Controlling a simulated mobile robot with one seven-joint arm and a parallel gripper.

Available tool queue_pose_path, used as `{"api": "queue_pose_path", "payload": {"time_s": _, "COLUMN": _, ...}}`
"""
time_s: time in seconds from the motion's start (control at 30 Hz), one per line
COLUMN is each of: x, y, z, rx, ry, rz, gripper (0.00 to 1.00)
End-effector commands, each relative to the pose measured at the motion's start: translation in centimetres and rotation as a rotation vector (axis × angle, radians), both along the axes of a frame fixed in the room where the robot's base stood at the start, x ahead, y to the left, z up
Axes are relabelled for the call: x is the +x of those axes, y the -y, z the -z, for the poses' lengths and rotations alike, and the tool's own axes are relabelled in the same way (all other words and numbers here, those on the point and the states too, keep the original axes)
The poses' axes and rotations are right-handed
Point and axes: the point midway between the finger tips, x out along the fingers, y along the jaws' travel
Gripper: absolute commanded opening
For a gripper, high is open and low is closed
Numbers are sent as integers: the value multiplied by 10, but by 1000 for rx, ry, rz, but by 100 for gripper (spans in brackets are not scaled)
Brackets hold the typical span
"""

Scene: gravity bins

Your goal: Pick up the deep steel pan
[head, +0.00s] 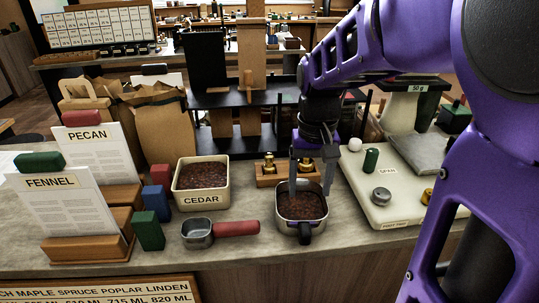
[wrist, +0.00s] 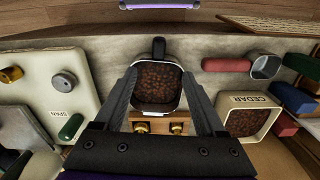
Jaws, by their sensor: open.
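The deep steel pan (head: 288,225) stands on the counter, filled with brown granules, its dark handle pointing to the front edge. In the wrist view the pan (wrist: 180,84) lies between my fingers, its handle at the top of the picture. My gripper (head: 311,190) is open and points down over the pan, with one finger near each side. The fingertips (wrist: 160,72) look spread wider than the pan. Whether they touch its walls, or how far down they reach, I cannot tell.
A smaller steel pan with a red handle (head: 237,228) lies to the left. A cream CEDAR bin (head: 203,199) stands behind it. Brass weights on a wooden block (head: 267,180) sit just behind the deep pan. A pale scale board (head: 385,215) lies to the right.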

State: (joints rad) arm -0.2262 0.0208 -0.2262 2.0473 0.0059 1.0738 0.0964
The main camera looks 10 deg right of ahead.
Motion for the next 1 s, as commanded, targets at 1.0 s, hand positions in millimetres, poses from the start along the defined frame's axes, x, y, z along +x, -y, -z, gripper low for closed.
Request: {"api": "queue_pose_path", "payload": {"time_s": 1.0, "x": 5, "y": 1, "z": 129, "rx": -1, "ry": -1, "rz": -2, "gripper": 72}}
